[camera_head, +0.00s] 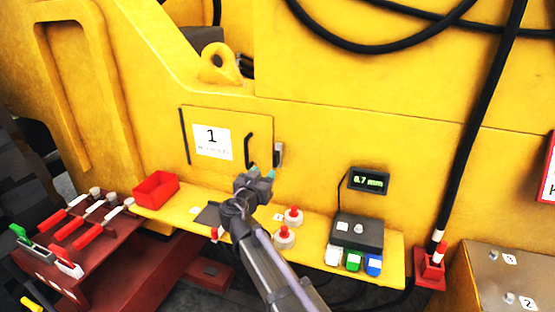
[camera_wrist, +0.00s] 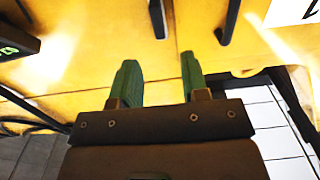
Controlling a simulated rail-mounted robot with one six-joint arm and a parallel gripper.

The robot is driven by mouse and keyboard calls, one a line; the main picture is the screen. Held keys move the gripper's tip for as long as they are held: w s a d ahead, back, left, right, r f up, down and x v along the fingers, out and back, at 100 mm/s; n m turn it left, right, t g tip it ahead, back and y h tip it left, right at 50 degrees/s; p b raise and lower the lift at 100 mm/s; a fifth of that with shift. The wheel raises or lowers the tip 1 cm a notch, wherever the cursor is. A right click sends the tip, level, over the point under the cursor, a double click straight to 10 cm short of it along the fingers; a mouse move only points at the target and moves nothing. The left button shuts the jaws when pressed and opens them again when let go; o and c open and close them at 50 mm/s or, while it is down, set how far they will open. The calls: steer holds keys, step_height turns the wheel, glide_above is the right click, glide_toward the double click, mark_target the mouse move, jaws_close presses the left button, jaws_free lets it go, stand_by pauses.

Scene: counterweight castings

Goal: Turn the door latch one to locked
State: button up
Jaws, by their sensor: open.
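The door panel (camera_head: 228,123) marked 1 is set flush in the yellow machine body and looks closed. The door latch (camera_head: 279,153) is a small grey, upright piece just right of the door's edge. It also shows in the wrist view as a dark bar (camera_wrist: 157,18) at the top. A black door handle (camera_head: 249,150) stands to its left, and at the right in the wrist view (camera_wrist: 228,20). My gripper (camera_head: 259,171) is just below and left of the latch in the head view. Its green fingers (camera_wrist: 160,80) are apart, empty and not touching the latch.
A yellow shelf (camera_head: 180,212) below the door bears a red bin (camera_head: 155,189), red knobs (camera_head: 293,215) and a button box (camera_head: 357,234). A display (camera_head: 369,181) reads 0.7 mm. A red tool table (camera_head: 110,240) stands left, a metal box (camera_head: 500,280) right.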

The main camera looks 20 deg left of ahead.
mark_target(274, 160)
steer(key=w, duration=1)
steer(key=shift+w+d, duration=0.1)
steer(key=shift+w, duration=0.2)
jaws_close()
